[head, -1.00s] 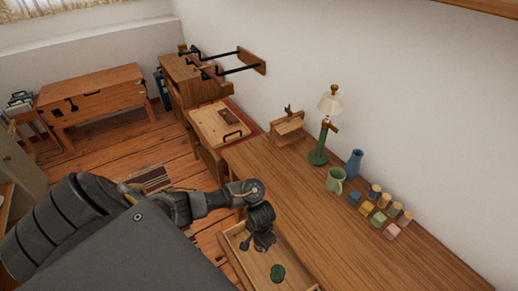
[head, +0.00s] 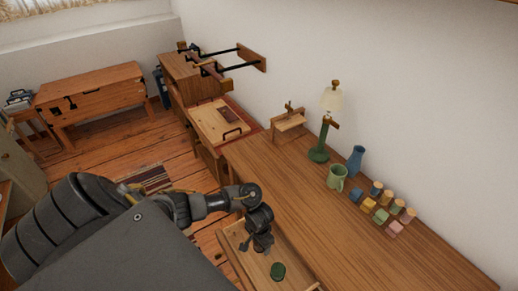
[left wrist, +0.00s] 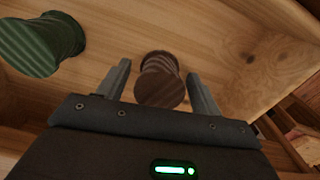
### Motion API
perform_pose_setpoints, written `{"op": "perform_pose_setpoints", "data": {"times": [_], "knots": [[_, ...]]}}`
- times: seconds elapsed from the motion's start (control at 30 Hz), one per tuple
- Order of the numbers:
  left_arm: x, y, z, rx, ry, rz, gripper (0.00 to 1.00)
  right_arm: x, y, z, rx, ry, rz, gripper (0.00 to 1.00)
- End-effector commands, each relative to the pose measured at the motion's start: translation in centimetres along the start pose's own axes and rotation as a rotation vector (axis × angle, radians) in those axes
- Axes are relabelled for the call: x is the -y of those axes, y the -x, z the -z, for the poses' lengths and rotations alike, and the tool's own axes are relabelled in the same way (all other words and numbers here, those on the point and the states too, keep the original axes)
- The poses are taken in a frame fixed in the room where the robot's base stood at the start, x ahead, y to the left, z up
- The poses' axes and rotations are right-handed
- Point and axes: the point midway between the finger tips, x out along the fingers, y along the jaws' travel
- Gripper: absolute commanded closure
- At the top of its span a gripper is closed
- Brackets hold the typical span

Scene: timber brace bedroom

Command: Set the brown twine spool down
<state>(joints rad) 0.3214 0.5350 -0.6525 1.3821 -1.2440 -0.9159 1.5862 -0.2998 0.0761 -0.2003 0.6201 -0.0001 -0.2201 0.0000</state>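The brown twine spool (left wrist: 160,80) stands on the pale wooden floor of the open drawer, between the two fingers of my left gripper (left wrist: 161,88) in the left wrist view. Slim gaps show between the fingers and the spool, so the gripper looks open around it. In the head view my left gripper (head: 262,243) points down into the drawer (head: 238,262) and hides the brown spool. A green spool (head: 278,271) stands in the same drawer; it also shows at the upper left of the left wrist view (left wrist: 42,45). My right gripper is out of view.
The long desk top (head: 300,215) lies to the right of the drawer and is mostly bare. A green mug (head: 337,177), a blue vase (head: 355,161), a lamp (head: 321,145) and several small coloured spools (head: 381,215) stand along its wall side.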

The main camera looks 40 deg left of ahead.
Motion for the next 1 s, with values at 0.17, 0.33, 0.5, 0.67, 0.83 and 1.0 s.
{"op": "perform_pose_setpoints", "data": {"times": [0.17,0.33,0.5,0.67,0.83,1.0], "knots": [[0.0,0.0,0.0,0.0,0.0,0.0,0.35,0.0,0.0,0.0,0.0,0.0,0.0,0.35],[0.0,1.0,0.1,-0.002,0.0,0.0,0.35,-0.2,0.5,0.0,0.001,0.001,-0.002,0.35],[0.0,4.3,0.1,-0.003,-0.002,-0.001,0.35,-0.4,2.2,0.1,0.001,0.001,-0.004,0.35],[0.1,8.2,0.1,-0.003,-0.003,0.001,0.35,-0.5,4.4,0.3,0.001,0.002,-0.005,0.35],[0.1,10.9,0.1,-0.001,-0.003,0.002,0.35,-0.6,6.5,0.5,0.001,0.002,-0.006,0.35],[0.0,12.3,0.0,0.0,-0.001,0.001,0.35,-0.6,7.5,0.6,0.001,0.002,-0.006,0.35]]}}
